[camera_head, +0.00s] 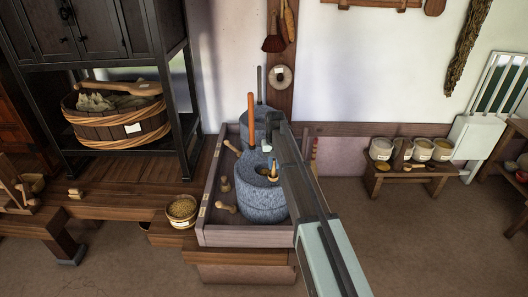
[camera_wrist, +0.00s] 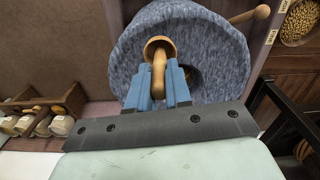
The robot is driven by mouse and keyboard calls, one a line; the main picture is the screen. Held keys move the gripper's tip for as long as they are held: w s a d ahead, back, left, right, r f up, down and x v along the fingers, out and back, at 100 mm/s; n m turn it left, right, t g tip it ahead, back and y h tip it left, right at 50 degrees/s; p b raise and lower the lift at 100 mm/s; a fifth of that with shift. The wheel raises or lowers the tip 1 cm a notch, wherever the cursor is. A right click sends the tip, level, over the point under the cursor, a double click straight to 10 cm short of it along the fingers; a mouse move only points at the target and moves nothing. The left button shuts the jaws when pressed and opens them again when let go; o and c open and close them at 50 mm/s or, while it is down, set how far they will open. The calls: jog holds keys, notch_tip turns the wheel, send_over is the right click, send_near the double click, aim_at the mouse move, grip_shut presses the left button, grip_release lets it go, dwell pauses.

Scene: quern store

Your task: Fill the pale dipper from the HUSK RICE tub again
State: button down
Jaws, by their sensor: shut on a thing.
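My gripper (camera_wrist: 158,92) is shut on the handle of a pale wooden dipper (camera_wrist: 158,48), seen in the wrist view. The dipper's round end is just beyond the blue fingers; I cannot make out its contents. It is over the grey stone quern (camera_wrist: 205,40), close to its dark opening. In the head view the quern (camera_head: 262,205) stands in a wooden tray, and the dipper (camera_head: 273,172) shows small above it, with my arm beside it. A labelled tub of grain (camera_head: 182,209) stands left of the tray, and also shows in the wrist view (camera_wrist: 302,22). Its label is unreadable here.
Several small wooden tools lie in the tray (camera_head: 206,200) left of the quern. An orange upright handle (camera_head: 251,122) rises behind it. Several white tubs (camera_head: 381,149) stand on a low bench at right.

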jog(key=s+d+f, duration=0.1)
jog(key=s+d, duration=0.4)
jog(key=s, duration=0.8)
jog(key=s+d+f, duration=0.1)
jog(key=s+d, duration=0.5)
jog(key=s, duration=0.7)
jog(key=w+a+f+n, duration=0.1)
jog(key=w+a+f, duration=0.4)
jog(key=a, duration=1.3)
jog(key=w+a+f+n, duration=0.2)
jog(key=w+a+f, duration=0.3)
jog(key=w+a, duration=0.9)
jog(key=w+a+f+n, duration=0.2)
jog(key=w+a+f, duration=0.3)
jog(key=a, duration=1.8)
jog(key=w, duration=0.4)
jog(key=shift+w+a+f, duration=0.15)
jog(key=shift+w+a, duration=0.05)
jog(key=shift+a, duration=0.15)
jog(key=shift+f, duration=0.1)
notch_tip(320, 180, down, 8)
notch_tip(320, 180, up, 10)
